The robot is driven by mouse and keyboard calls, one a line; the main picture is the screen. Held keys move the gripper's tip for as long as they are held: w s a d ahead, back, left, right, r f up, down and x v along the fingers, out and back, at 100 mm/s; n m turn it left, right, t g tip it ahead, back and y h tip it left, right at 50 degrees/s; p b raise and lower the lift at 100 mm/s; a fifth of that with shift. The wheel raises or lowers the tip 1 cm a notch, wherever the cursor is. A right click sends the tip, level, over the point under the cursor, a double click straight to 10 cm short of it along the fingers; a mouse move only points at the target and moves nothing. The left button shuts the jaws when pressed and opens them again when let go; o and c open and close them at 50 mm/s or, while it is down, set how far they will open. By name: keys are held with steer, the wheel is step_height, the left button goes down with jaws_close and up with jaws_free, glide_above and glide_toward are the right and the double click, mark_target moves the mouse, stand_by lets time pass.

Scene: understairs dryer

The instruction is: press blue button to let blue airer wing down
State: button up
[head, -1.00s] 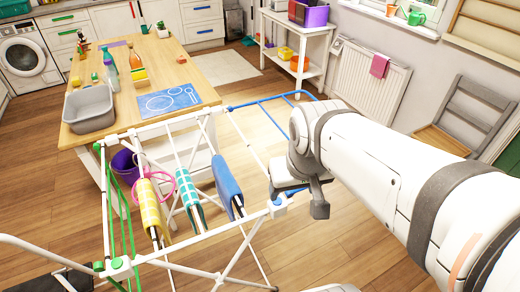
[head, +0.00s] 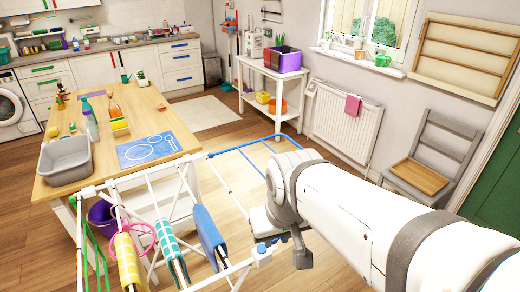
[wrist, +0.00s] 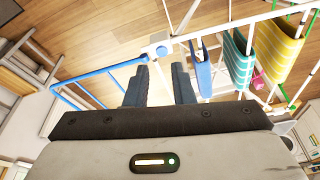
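The white airer (head: 225,272) stands at the lower left, with cloths over its rails. Its blue wing (head: 268,142) sticks out at the far side, behind my arm; in the wrist view its blue rail (wrist: 100,72) runs left of my fingers. The blue button (head: 262,249) is on the airer's near corner joint; a small blue spot on a white joint (wrist: 161,50) shows in the wrist view. My gripper (wrist: 160,68) is open and empty, its fingertips just short of that joint. In the head view one dark finger (head: 302,256) hangs right of the button; contact is not visible.
A wooden table (head: 125,185) with a grey tub (head: 65,165) is beyond the airer. A radiator (head: 338,120), white shelf (head: 270,85) and chair (head: 430,165) line the right. Green rails (head: 90,235) are at the airer's left.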

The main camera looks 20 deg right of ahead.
jaws_close()
stand_by(1.0)
